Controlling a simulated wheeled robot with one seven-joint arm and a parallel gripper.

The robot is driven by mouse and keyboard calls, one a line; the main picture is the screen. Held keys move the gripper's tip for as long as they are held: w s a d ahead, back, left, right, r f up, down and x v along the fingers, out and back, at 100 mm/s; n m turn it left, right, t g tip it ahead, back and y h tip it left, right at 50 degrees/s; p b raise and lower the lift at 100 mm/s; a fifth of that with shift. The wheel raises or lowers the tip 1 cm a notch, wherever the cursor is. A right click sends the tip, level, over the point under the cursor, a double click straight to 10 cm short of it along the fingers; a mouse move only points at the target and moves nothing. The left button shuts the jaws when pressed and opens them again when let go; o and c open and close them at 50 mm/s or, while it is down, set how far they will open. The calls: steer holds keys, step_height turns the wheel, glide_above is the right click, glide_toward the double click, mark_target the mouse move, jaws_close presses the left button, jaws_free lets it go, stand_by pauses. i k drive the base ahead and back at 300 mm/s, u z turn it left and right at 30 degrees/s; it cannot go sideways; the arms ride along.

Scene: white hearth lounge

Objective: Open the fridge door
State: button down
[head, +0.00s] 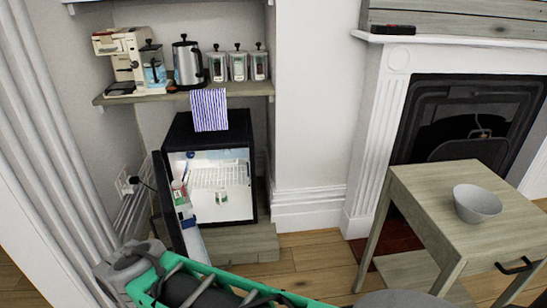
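The small black fridge (252,188) stands on a low wooden plinth in the alcove. Its door (166,205) is swung wide open towards the left and front, with the lit white interior showing. Small items sit in the door's inner shelves, and a small jar (221,198) stands inside below a wire rack. The door's outer face and handle are hidden from this view. My arm, green and grey, crosses the bottom of the view just in front of the door's lower end. My gripper cannot be made out, and whether the arm touches the door cannot be told.
A wooden shelf (185,94) above the fridge holds a coffee machine, kettle and several canisters. A wooden side table (428,195) with a grey bowl (477,204) stands right, before the fireplace. Floor between fridge and table is clear.

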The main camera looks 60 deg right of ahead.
mark_target(189, 242)
steer(key=z, duration=0.9)
steer(key=k, duration=1.2)
steer(key=z, duration=0.8)
steer(key=i, duration=0.95)
steer(key=u, duration=0.8)
steer(key=i, duration=0.85)
steer(key=u, duration=0.95)
